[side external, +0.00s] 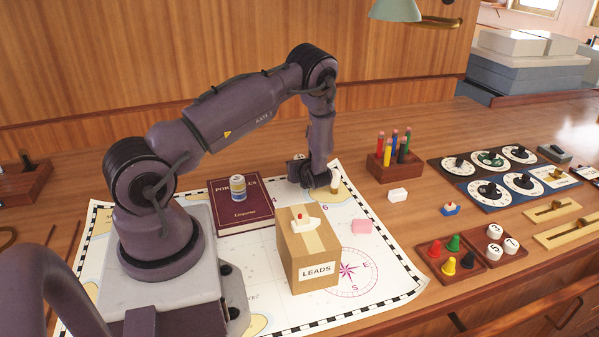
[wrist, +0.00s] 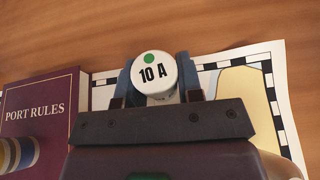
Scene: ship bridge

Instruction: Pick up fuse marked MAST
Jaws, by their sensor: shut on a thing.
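My gripper (wrist: 153,84) is shut on a white round fuse (wrist: 154,70) in the wrist view. The fuse's end face reads "10 A" and has a green dot; a finger lies on each side of it. No "MAST" marking is readable on the faces I see. In the side view my gripper (side external: 315,181) is low over the far edge of the chart, right of the red book; the fuse cannot be made out clearly there. I cannot tell whether the fuse still touches the surface.
The red "PORT RULES" book (side external: 257,212) carries a small banded can (side external: 237,188). A "LEADS" cardboard box (side external: 315,258) with a toy boat (side external: 306,223) stands on the chart (side external: 391,292).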

